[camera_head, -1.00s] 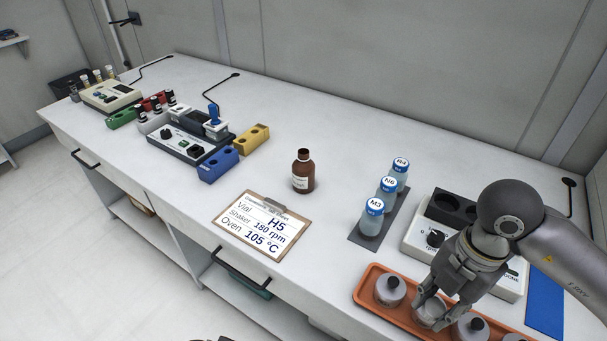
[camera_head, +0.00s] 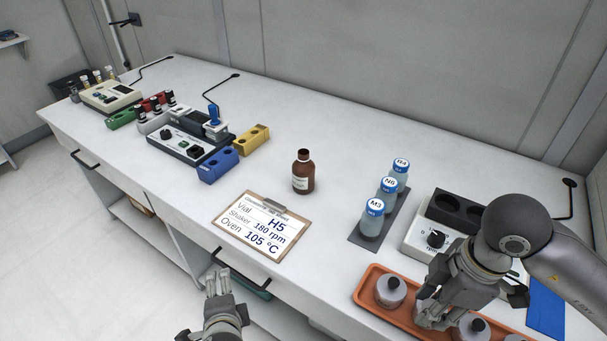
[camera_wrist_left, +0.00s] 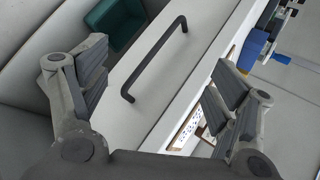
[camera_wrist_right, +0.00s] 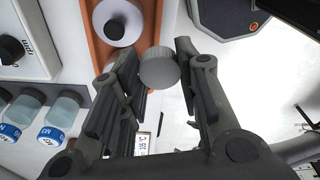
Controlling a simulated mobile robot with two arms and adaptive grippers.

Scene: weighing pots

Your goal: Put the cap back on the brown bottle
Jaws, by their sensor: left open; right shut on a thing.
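My right gripper (camera_head: 430,318) is over the orange tray (camera_head: 371,268), far to the right of the bottle.
Grey pots with black knobs, one at the tray's left (camera_head: 390,290), sit in the tray. Blue-capped bottles (camera_head: 372,218) stand on a dark strip between the brown bottle and my right arm. The clipboard (camera_head: 263,226) lies in front of the brown bottle. Bench around the bottle is clear.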

